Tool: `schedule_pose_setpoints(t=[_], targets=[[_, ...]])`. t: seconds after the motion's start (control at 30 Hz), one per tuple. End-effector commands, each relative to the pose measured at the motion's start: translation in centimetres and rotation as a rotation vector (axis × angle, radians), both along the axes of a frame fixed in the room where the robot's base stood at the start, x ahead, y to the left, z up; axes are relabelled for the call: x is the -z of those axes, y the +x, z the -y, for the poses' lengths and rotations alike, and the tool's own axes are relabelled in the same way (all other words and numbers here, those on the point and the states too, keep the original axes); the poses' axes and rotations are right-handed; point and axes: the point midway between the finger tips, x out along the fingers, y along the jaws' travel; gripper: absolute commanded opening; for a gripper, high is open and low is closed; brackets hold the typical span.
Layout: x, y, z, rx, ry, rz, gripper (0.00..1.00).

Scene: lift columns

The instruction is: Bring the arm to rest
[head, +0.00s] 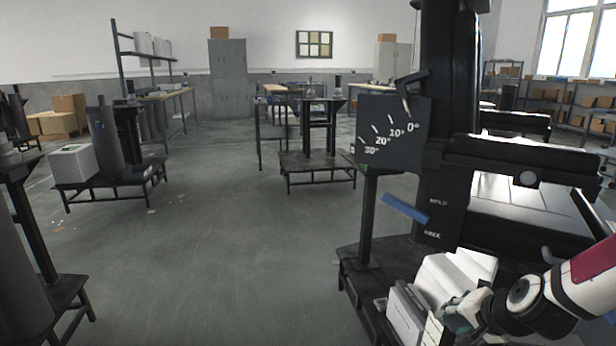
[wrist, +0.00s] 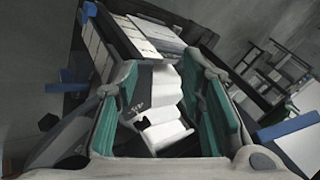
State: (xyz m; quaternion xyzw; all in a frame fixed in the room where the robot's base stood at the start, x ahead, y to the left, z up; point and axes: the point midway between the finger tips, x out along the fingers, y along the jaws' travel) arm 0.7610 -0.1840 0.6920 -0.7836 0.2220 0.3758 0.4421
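My gripper (wrist: 162,112) shows in the wrist view with its two green-padded fingers spread apart. A white block-like thing (wrist: 165,120) shows between and beyond the fingers; I cannot tell whether either finger touches it. In the head view my gripper (head: 455,315) is at the lower right, beside white box-like things (head: 455,275) on a dark low platform (head: 360,285). My arm reaches in from the right edge. The fingertips are partly hidden in the head view.
A tall black column with an angle scale plate (head: 385,130) stands close behind my gripper, with a blue handle (head: 405,208) and a horizontal arm (head: 520,160). Another platform (head: 315,165) stands farther back. A white box (head: 73,165) is at the left. The middle floor is clear.

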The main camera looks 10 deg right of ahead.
Motion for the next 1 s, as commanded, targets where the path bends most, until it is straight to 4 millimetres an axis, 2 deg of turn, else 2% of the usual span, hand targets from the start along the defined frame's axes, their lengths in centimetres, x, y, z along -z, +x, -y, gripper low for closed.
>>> schedule_pose_setpoints(t=[0.03, 0.1, 0.27, 0.47, 0.67, 0.8, 1.0], targets=[[-0.1, -0.5, -1.5, -0.072, -0.041, -0.06, 0.36], [-0.3, -1.7, -3.1, -0.157, -0.085, -0.141, 0.36], [-2.0, -4.5, -6.0, -0.32, -0.183, -0.302, 0.36], [-5.8, -8.4, -9.3, -0.479, -0.292, -0.451, 0.36], [-10.4, -13.1, -12.6, -0.609, -0.366, -0.542, 0.36], [-13.5, -16.9, -14.9, -0.699, -0.391, -0.572, 0.36], [-16.4, -22.3, -17.1, -0.824, -0.387, -0.585, 0.36]])
